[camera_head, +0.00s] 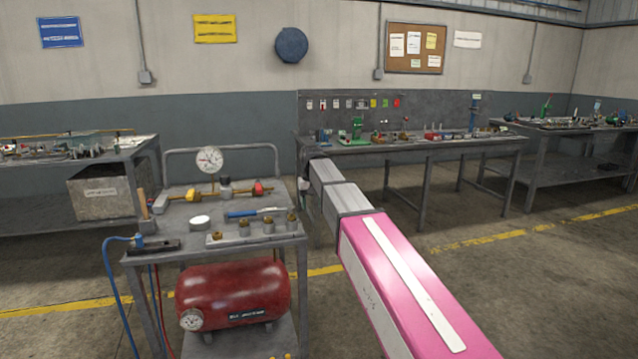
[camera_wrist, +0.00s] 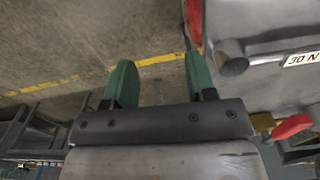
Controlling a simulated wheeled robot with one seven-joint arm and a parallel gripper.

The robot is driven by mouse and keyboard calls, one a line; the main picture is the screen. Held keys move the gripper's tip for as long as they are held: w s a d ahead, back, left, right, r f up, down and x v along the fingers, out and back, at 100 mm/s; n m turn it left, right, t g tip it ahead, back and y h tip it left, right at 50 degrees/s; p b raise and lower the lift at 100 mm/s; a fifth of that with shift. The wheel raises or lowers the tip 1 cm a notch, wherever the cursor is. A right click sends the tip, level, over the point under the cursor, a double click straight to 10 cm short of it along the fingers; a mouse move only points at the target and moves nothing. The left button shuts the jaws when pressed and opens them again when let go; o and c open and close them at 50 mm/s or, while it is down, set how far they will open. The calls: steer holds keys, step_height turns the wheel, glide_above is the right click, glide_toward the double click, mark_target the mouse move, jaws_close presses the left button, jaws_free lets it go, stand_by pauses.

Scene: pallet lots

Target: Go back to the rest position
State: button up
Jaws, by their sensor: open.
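In the wrist view my gripper (camera_wrist: 162,82) has its two green fingers spread apart, with nothing between them. Bare concrete floor with a yellow line shows beyond the fingers. In the head view my pink and grey arm reaches forward from the lower right. Its far end is just right of the trolley (camera_head: 160,262), near the trolley's back rail; the fingers cannot be made out there.
The trolley carries a pressure gauge (camera_head: 210,159), brass fittings and a red tank (camera_head: 233,292) below. A workbench (camera_head: 420,143) with small parts stands behind, another bench (camera_head: 570,128) at right, and a shelf table (camera_head: 60,160) at left. Floor at right is clear.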

steer(key=s+d+f+m, duration=0.1)
steer(key=s+d+f, duration=0.9)
steer(key=s+f, duration=0.2)
steer(key=s+d+f+m, duration=0.1)
steer(key=s+d+f, duration=1)
steer(key=f, duration=0.5)
steer(key=shift+s+d, duration=0.25)
steer(key=shift+s, duration=0.95)
